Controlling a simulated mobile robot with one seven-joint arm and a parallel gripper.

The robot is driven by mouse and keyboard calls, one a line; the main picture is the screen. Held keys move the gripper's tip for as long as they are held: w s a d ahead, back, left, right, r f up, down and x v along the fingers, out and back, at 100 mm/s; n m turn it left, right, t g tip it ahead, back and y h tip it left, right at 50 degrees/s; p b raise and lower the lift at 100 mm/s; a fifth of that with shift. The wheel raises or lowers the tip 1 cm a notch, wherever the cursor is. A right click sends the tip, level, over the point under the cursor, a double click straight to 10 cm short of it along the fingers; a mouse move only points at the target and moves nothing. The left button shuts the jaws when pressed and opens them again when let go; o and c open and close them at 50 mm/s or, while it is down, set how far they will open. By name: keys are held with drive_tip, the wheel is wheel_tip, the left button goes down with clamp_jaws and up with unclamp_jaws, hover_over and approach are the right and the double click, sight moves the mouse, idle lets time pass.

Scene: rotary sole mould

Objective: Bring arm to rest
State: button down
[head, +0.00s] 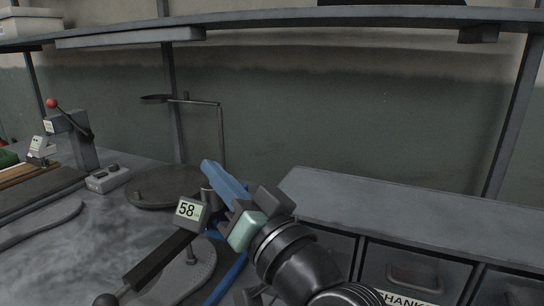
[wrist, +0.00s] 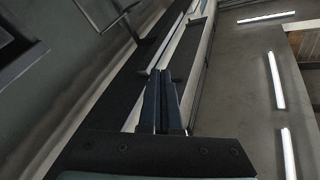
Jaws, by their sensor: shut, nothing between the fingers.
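My gripper (head: 210,165) is raised above the bench in the head view, its blue fingers pointing up and to the left. In the wrist view its two dark blue fingers (wrist: 160,80) lie side by side, shut with nothing between them. Behind and below it is the mould station, with a tag reading 58 (head: 188,209), a black lever with a round knob (head: 150,265) and a grey sole-shaped plate (head: 185,280). My arm and gripper hide part of this station. I cannot tell from this view how far apart the gripper and the station are.
A dark round disc (head: 165,188) lies on the bench behind. A red-knobbed lever press (head: 75,135) and a small box with buttons (head: 108,178) stand left. A grey drawer cabinet (head: 400,215) is at right. A shelf (head: 300,18) runs overhead.

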drive_tip(key=s+d+r+m+t+h, duration=0.1)
drive_tip(key=s+d+r+t+h, duration=0.45)
drive_tip(key=r, duration=0.35)
drive_tip(key=s+d+r+m+t+h, duration=0.1)
drive_tip(key=s+d+r+t+h, duration=0.3)
drive_tip(key=s+r+t+h, duration=0.45)
wheel_tip(320, 180, up, 20)
drive_tip(key=g+p, duration=0.1)
drive_tip(key=p, duration=1.7)
drive_tip(key=shift+w+r+g+p, duration=0.25)
drive_tip(key=shift+w+g+p, duration=0.1)
drive_tip(key=shift+g+p, duration=0.05)
drive_tip(key=shift+d, duration=0.1)
